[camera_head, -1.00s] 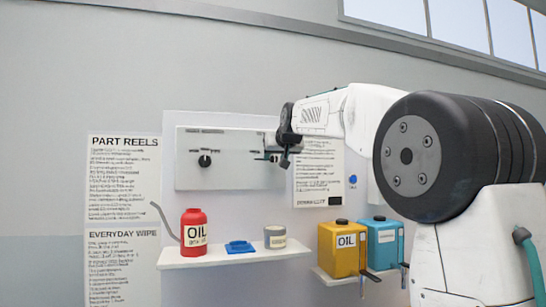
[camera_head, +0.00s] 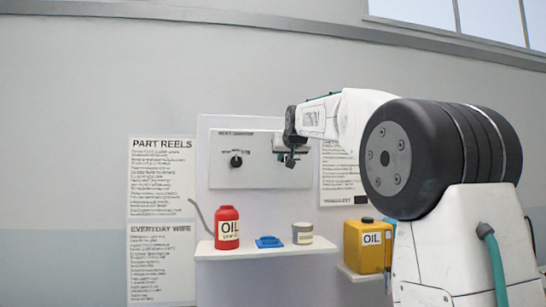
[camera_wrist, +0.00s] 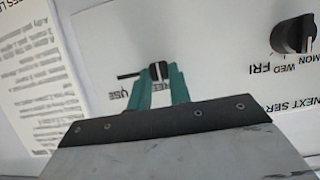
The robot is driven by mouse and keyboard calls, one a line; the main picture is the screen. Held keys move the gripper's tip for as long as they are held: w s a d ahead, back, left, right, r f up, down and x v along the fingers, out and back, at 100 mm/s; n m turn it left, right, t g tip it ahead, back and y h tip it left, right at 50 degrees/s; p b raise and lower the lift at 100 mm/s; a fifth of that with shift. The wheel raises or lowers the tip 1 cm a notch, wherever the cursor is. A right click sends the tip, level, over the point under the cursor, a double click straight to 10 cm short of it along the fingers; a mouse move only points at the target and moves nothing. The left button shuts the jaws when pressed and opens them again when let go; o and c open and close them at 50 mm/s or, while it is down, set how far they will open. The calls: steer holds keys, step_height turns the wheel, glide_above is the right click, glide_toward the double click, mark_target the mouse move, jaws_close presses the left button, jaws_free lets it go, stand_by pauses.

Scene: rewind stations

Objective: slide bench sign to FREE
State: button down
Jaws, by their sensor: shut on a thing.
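The bench sign is a slider on a white wall panel (camera_head: 262,178). In the wrist view its small black knob (camera_wrist: 158,70) sits above the partly covered FREE word (camera_wrist: 158,88). Its dark slot (camera_wrist: 128,75) runs off to the left, above the word USE (camera_wrist: 131,108). My gripper (camera_wrist: 160,76) is shut on the knob, with a green finger on either side. In the head view my gripper (camera_head: 290,155) is at the panel's right part and hides the slider.
A black day dial (camera_head: 236,161) is left of the slider. Below, a shelf (camera_head: 265,252) bears a red oil bottle (camera_head: 227,230), a blue item (camera_head: 269,242) and a grey tin (camera_head: 302,233). A yellow oil can (camera_head: 367,247) stands right.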

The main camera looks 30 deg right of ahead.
steer(key=shift+a, duration=0.1)
steer(key=c, duration=1.3)
jaws_free()
steer(key=shift+w+a, duration=0.2)
steer(key=v, duration=0.7)
steer(key=shift+s+r, duration=0.1)
steer(key=shift+s, duration=0.3)
